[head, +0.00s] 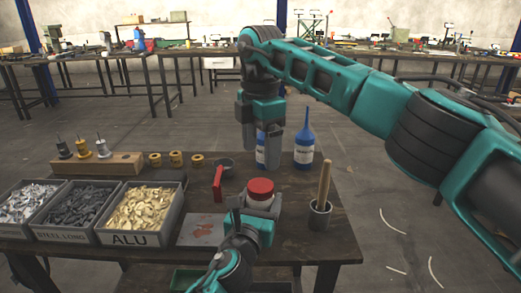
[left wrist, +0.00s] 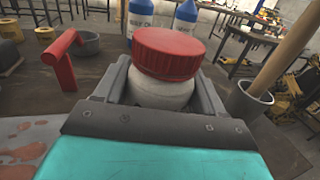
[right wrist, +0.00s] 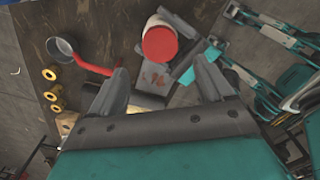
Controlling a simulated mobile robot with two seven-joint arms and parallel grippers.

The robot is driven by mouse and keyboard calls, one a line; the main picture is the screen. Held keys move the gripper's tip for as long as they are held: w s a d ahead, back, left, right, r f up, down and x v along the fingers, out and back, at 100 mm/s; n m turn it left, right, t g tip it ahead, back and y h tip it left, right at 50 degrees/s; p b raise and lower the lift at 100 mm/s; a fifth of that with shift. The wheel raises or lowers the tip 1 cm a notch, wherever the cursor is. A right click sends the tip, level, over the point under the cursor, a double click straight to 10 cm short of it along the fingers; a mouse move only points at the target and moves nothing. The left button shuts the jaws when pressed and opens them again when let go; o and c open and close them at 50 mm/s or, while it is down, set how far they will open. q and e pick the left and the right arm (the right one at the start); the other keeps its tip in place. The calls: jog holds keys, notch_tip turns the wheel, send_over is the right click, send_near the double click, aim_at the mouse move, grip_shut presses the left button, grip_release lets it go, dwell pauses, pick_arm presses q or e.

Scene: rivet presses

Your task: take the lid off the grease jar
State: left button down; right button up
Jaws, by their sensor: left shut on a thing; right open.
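The grease jar (left wrist: 165,94) is a white jar standing upright on the dark table, with a red ribbed lid (head: 261,186) on top. The lid also shows from above in the right wrist view (right wrist: 160,43). My left gripper (left wrist: 160,88) is shut on the jar's white body, one finger on each side, below the lid. My right gripper (head: 262,150) points down, open and empty, above and behind the jar in the head view. Its fingers (right wrist: 162,72) are apart, with the lid beyond them in the right wrist view.
A red handle (head: 218,184) and grey cup (head: 224,168) are left of the jar; a grey pot (head: 319,217) with a wooden stick stands right. Blue bottles (head: 304,150) stand behind. Bins of rivets (head: 140,238) and brass rings (head: 176,159) are left. A stained plate (head: 200,231) lies nearby.

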aim_at(261, 185)
jog(key=m, duration=0.5)
jog(key=shift+m, duration=0.4)
jog(key=m, duration=0.4)
jog(key=shift+f+m, duration=0.1)
jog(key=shift+m, duration=0.2)
jog(key=shift+f, duration=3.95)
jog(key=shift+c, duration=0.3)
